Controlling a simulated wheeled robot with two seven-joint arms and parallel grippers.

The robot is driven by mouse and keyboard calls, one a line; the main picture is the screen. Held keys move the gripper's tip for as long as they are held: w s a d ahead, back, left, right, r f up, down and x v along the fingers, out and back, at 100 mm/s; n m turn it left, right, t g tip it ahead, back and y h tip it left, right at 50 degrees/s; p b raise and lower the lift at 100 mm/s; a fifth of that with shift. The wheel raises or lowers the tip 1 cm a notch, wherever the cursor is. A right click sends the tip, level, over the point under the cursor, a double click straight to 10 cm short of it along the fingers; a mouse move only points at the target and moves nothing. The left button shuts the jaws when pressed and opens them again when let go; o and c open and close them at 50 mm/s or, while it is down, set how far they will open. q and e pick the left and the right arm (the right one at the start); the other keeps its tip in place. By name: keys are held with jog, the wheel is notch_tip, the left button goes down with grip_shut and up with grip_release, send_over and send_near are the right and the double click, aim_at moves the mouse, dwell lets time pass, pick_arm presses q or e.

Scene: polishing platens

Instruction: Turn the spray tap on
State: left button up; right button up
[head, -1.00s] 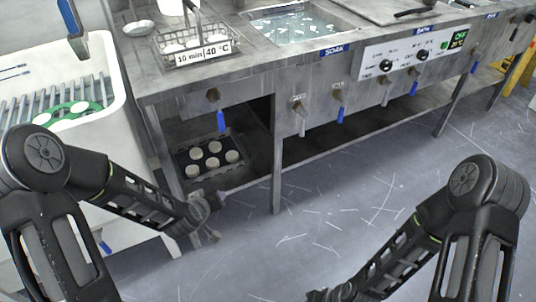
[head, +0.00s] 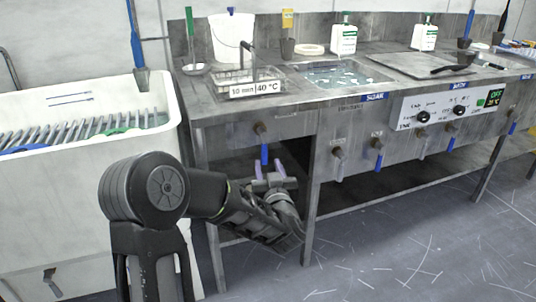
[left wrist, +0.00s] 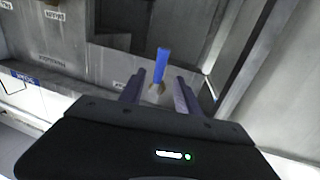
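A tap with a blue lever (head: 264,155) hangs on the bench front, below the 10 min / 40 °C sign. Its lever points down. I cannot read a label that marks it as the spray tap. My left gripper (head: 268,168) is open just below it, with its two purple-grey fingers pointing up. In the left wrist view the blue lever (left wrist: 162,65) shows between the open fingers (left wrist: 160,76), with gaps on both sides. I cannot tell how far ahead of the fingertips it is. My right gripper is out of view.
More taps (head: 377,152) line the bench front to the right, with white or blue levers. A control panel (head: 436,115) has black knobs and a green display. A white tub (head: 80,190) with a rack stands at left. A bench leg (head: 311,200) stands right of my gripper.

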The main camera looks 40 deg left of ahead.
aim_at(265, 154)
pick_arm(q)
jog(key=b+x, duration=0.1)
jog(key=x, duration=0.7)
jog(key=shift+f, duration=0.1)
jog(key=shift+c, duration=0.4)
jog(key=shift+d, duration=0.1)
grip_shut()
dwell(1.0)
